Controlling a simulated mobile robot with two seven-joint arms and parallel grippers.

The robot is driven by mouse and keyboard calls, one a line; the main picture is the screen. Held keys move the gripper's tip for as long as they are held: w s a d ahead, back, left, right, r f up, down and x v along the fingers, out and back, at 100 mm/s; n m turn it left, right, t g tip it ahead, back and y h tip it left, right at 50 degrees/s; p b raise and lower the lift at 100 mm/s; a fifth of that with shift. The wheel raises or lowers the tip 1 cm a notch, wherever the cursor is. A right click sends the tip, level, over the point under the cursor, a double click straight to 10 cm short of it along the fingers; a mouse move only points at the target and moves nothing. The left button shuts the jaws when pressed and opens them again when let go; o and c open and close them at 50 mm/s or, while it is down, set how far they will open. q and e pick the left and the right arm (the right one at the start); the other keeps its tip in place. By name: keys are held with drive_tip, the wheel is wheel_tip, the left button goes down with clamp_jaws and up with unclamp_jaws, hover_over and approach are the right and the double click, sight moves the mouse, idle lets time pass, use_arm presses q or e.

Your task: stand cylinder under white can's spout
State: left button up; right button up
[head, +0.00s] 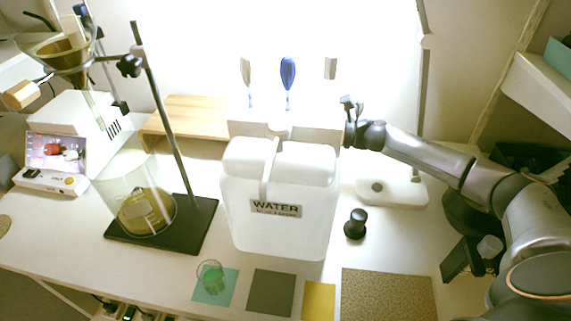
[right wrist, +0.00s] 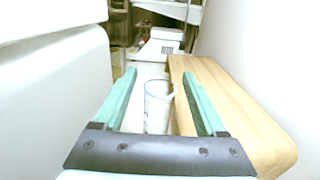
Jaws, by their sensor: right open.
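The white can (head: 280,225), labelled WATER, stands upright in the middle of the table in the head view; I cannot make out its spout. A clear cylinder (right wrist: 157,110) with a bluish rim stands upright in the right wrist view, seen between my right gripper's green fingers with gaps on both sides. I cannot tell how deep between them it is. Its lower end is hidden by the gripper, and in the head view I cannot make it out. My right gripper (right wrist: 159,75) is open, reaching behind the can from the right. My left gripper is not in view.
A wooden stand (head: 195,112) is behind the can, close along the right finger in the wrist view. A stand with a dark base (head: 195,232) and a large glass vessel (head: 115,180) are left.

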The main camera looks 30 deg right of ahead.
drive_tip(key=shift+x, duration=0.95)
clamp_jaws()
